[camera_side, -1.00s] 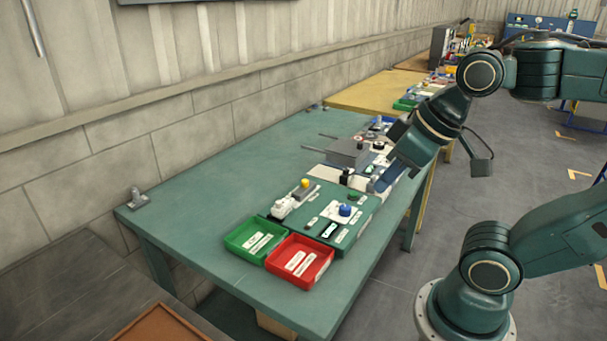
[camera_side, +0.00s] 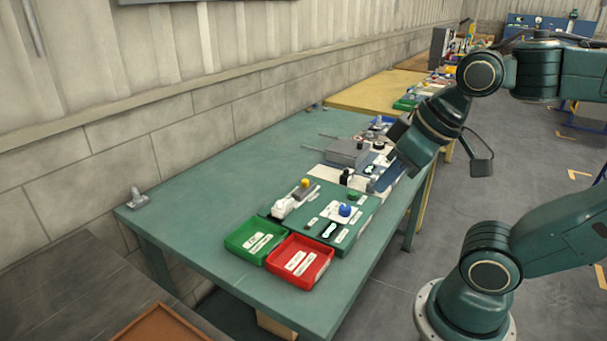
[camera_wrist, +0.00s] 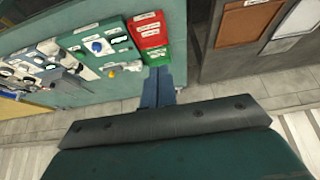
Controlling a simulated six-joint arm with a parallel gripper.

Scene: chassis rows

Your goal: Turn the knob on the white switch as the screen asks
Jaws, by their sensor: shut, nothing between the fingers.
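The white switch plate (camera_side: 335,215) lies on the green panel with a round blue knob (camera_side: 345,210) on it. In the wrist view the blue knob (camera_wrist: 96,46) shows near the upper left, with the white plate partly visible around it. My gripper (camera_wrist: 157,85) is shut and empty, its two fingers side by side in the wrist view. They are apart from the knob. In the side view my wrist is up and right of the panel, and the fingers are hard to make out. A small dark screen (camera_side: 329,229) sits near the switch; its text is too small to read.
A green tray (camera_side: 240,240) and a red tray (camera_side: 318,270) stand at the panel's near end. A yellow-topped knob (camera_side: 305,183) is behind the switch. A grey block (camera_side: 346,153) and more parts crowd the bench farther back.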

